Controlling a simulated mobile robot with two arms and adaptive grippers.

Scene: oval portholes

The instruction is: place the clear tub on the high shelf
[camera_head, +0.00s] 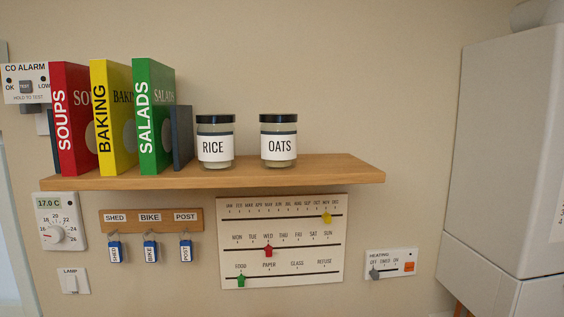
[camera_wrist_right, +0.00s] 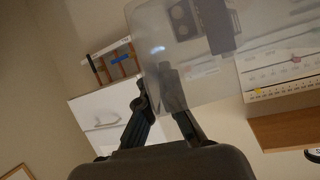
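The clear tub (camera_wrist_right: 205,85) shows in the right wrist view as a see-through shape at the top middle. My right gripper (camera_wrist_right: 154,88) has one finger on either side of the tub's near-left wall and appears shut on it. One finger shows through the clear plastic. The high shelf (camera_head: 290,175) is the wooden board on the wall in the head view; its edge also shows at the lower right of the right wrist view (camera_wrist_right: 290,131).
On the shelf stand red, yellow and green books (camera_head: 154,120), a dark slab, a RICE jar (camera_head: 215,146) and an OATS jar (camera_head: 278,147). The shelf's right end is bare. A planner (camera_head: 285,232) hangs below; a white wall unit (camera_head: 515,150) stands right.

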